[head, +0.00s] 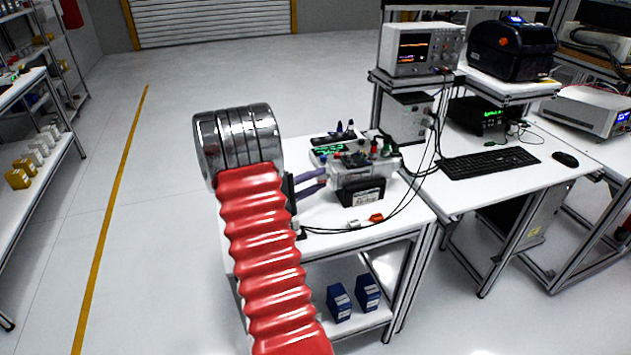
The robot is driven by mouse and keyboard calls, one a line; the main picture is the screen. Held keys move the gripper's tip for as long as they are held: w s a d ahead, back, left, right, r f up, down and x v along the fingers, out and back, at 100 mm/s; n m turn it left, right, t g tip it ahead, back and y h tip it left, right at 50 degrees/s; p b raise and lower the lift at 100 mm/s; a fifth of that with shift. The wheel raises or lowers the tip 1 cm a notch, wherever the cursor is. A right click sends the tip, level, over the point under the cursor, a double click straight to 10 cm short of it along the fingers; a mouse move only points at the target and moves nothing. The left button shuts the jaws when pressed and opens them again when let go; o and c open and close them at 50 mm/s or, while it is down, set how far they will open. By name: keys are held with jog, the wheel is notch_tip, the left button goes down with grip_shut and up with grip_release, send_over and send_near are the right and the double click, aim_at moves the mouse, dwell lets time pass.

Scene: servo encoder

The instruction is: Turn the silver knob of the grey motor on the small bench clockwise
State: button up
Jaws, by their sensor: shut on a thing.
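The grey motor (362,174) stands on the small bench (398,222), right of my arm, with a black labelled block at its front. My gripper (321,180) reaches in from the left with two purple fingers. The fingers lie level and their tips meet the motor's left end. They are shut on the silver knob there. The knob itself is hidden between the fingers, so its turn angle cannot be seen. My red ribbed arm and silver wrist cover the bench's left part.
Black cables (405,190) loop over the bench's right side, near a small red connector (376,218). A workbench with a keyboard (488,162) and oscilloscope (420,48) stands at right.

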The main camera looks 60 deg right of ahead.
jog(key=shift+s+f+m+h, duration=0.1)
jog(key=shift+f+m+h, duration=0.2)
jog(key=shift+m, duration=0.7)
jog(key=shift+s+f+m+h, duration=0.1)
jog(key=shift+m+h, duration=0.3)
jog(key=shift+m, duration=0.6)
jog(key=shift+g, duration=0.3)
jog(key=o, duration=1.1)
jog(key=shift+w+r, duration=0.1)
jog(key=shift+c, duration=0.2)
jog(key=shift+r, duration=0.1)
notch_tip(320, 180, up, 10)
jog(key=shift+a, duration=0.1)
